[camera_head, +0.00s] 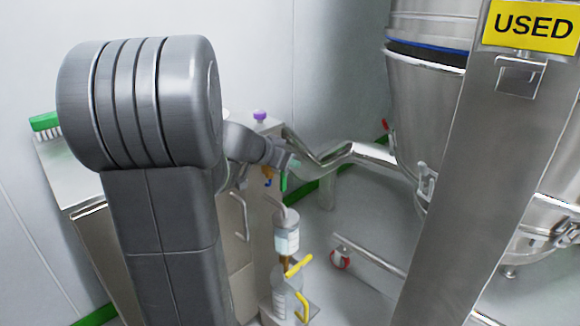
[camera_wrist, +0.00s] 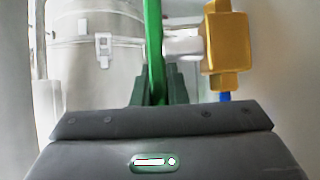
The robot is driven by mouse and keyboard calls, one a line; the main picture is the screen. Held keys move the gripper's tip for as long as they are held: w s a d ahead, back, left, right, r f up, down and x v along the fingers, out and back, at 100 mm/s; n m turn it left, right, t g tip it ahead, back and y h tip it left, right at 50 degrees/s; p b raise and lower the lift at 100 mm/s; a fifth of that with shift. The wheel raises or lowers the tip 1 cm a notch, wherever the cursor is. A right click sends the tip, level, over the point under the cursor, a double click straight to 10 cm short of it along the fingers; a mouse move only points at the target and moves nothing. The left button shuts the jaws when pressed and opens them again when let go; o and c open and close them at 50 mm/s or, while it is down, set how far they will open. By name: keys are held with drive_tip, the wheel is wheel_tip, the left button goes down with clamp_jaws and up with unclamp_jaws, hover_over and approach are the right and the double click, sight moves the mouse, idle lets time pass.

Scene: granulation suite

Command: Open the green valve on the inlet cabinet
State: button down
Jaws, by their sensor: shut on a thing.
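The green valve handle (camera_wrist: 153,40) stands upright in the middle of the wrist view. My gripper (camera_wrist: 155,92) is shut on its lower part, one dark finger on each side. The brass valve body (camera_wrist: 222,50) is right of the handle, with a pale stem between them and a bit of blue below. In the head view my gripper (camera_head: 284,164) is beside the steel inlet cabinet (camera_head: 75,185), and the green handle (camera_head: 284,182) hangs just below it. My arm hides much of the cabinet and most of the valve.
A green brush (camera_head: 45,123) and a purple knob (camera_head: 260,115) are on the cabinet top. A bottle with a yellow handle (camera_head: 298,266) stands below my gripper. A steel pipe (camera_head: 345,153) runs right to a large steel vessel (camera_head: 425,100). A steel post (camera_head: 455,190) stands at right.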

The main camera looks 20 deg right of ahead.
drive_tip(key=shift+a+r, duration=0.1)
idle(0.4)
drive_tip(key=shift+h, duration=0.3)
drive_tip(key=c, duration=1.4)
unclamp_jaws()
drive_tip(key=shift+c, duration=0.2)
wheel_tip(320, 180, up, 10)
drive_tip(key=p, duration=0.4)
wheel_tip(320, 180, down, 10)
drive_tip(key=b, duration=0.4)
